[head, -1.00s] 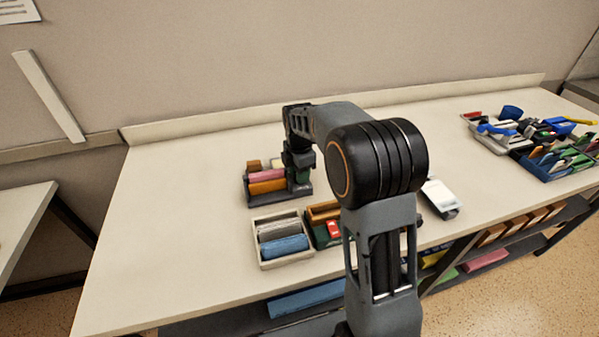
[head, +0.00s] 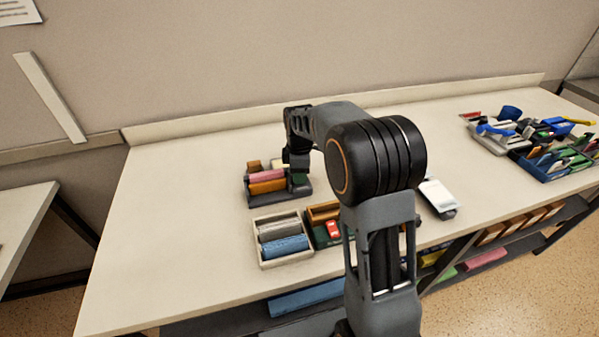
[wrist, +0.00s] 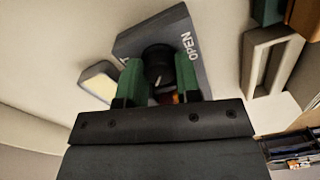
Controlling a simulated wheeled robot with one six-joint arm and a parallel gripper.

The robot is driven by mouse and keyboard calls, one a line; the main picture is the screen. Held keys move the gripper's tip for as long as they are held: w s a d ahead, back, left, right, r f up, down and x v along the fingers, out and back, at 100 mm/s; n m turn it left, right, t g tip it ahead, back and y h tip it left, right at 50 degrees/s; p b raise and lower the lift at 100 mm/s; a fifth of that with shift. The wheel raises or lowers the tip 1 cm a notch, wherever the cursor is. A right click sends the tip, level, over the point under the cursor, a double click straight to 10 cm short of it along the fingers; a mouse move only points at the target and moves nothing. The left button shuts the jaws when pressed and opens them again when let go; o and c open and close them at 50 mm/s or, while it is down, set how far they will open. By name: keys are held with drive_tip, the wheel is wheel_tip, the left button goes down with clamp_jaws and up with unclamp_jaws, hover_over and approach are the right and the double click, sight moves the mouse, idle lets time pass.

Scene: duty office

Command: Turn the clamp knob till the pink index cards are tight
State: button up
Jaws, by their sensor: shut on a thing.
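The pink index cards (head: 267,175) stand in a dark grey clamp holder (head: 262,203) on the bench, behind an orange block. In the wrist view, the holder's grey end face (wrist: 140,43) carries the word OPEN and a round black clamp knob (wrist: 158,60) with a white pointer line. My gripper (wrist: 159,72) has one green finger on each side of the knob and is shut on it. In the head view my gripper (head: 299,176) is at the holder's right end, and the knob is hidden. A second marking left of the knob is mostly covered by a finger.
A pale tray (head: 283,262) with grey and blue blocks stands in front of the holder, beside a green box (head: 322,238). A white-topped device (head: 438,198) lies right of my arm. Stationery trays (head: 545,150) fill the right end. The bench's left side is clear.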

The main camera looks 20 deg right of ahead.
drive_tip(key=shift+m, duration=0.4)
drive_tip(key=o, duration=0.9)
wheel_tip(320, 180, up, 14)
drive_tip(key=shift+w+f, duration=0.1)
drive_tip(key=shift+w, duration=0.05)
idle(0.5)
